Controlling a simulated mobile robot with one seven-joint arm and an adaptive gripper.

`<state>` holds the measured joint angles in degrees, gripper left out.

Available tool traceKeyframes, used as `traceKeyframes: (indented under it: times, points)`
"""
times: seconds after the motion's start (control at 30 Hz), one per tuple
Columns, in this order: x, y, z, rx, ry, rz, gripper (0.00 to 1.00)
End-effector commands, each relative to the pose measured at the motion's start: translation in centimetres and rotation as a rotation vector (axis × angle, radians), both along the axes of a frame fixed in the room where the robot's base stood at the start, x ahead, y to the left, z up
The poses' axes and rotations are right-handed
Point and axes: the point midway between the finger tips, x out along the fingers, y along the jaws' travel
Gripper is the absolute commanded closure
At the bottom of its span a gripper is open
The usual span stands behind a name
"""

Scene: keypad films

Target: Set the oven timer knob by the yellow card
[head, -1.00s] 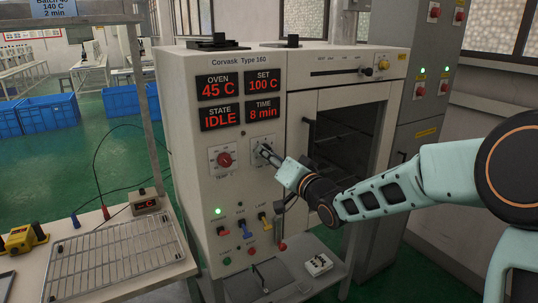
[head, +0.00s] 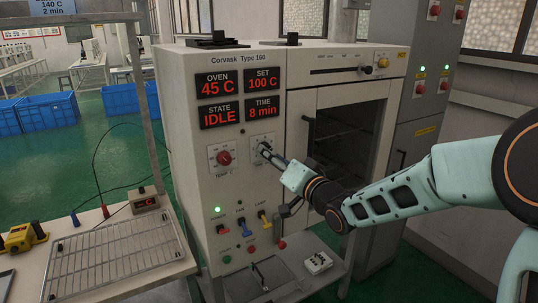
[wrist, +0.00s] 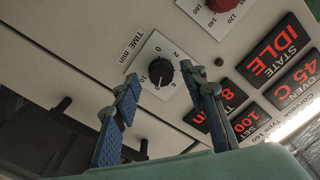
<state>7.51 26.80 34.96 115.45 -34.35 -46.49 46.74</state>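The black timer knob (wrist: 161,72) sits on a white dial plate marked TIME (min) on the oven front (head: 300,65). In the head view my gripper (head: 264,149) mostly covers it. In the wrist view my gripper (wrist: 160,80) is open, its two blue-padded fingers either side of the knob with gaps between. The time display (head: 263,109) reads 8 min. A pale blue card (head: 58,6), cut off at the top left, reads 140 C, 2 min. No clearly yellow instruction card shows.
A red temperature knob (head: 224,157) is left of the timer dial. Coloured switches (head: 243,228) and buttons sit below. The oven door window (head: 345,140) is to the right. A wire rack (head: 120,262) lies on the bench at left.

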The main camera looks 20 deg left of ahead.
Motion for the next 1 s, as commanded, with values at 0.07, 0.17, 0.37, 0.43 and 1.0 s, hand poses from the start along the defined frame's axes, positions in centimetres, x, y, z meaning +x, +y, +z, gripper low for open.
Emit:
traceKeyframes:
  times: [0.07,0.17,0.37,0.43,1.0]
  points:
    - [-1.0,-1.5,0.1,-0.002,-0.001,-0.004,0.61]
    - [-2.4,-3.1,0.0,-0.003,0.0,-0.004,0.61]
    - [-4.9,-5.9,0.0,-0.002,0.0,-0.004,0.61]
    - [-5.5,-6.5,0.0,-0.001,0.0,-0.002,0.61]
    - [-5.6,-7.8,0.5,-0.012,-0.024,-0.011,0.61]
